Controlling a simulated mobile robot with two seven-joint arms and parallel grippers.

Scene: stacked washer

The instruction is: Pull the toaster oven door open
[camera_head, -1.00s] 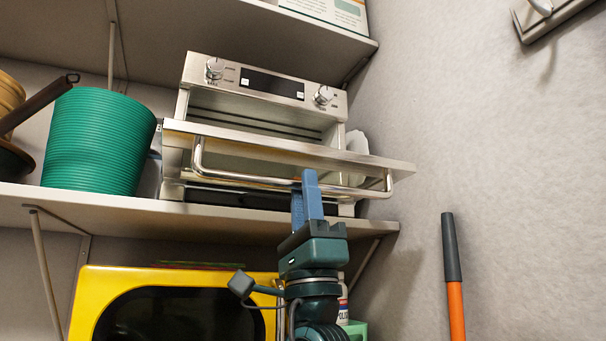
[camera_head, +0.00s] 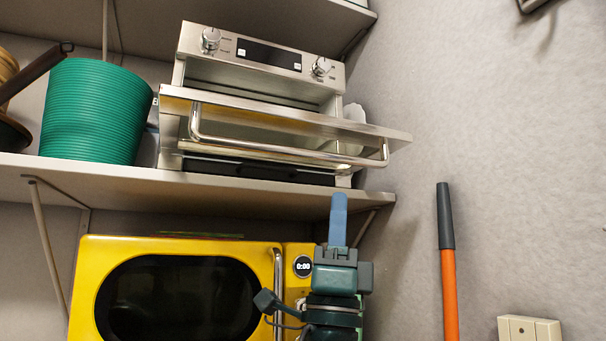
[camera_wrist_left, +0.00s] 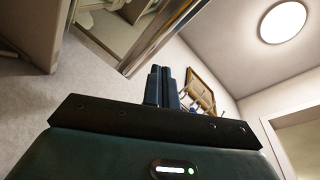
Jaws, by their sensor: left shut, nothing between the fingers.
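The silver toaster oven (camera_head: 258,78) stands on a shelf in the head view. Its door (camera_head: 270,114) is tilted well down and outward, with a dark gap above it into the oven. The bar handle (camera_head: 290,155) runs along the door's front. My left gripper (camera_head: 338,212) is below the handle and apart from it, in front of the shelf edge. Its blue fingers are together with nothing between them. In the left wrist view the shut fingers (camera_wrist_left: 161,87) point up, and a shiny metal and glass panel (camera_wrist_left: 125,35) shows beyond them. My right gripper is not in view.
A green ribbed pot (camera_head: 97,110) stands left of the oven on the shelf (camera_head: 100,180). A yellow microwave (camera_head: 88,300) sits below. An orange pole with a grey grip (camera_head: 449,270) is at the right by the wall. The wall area right of the oven is bare.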

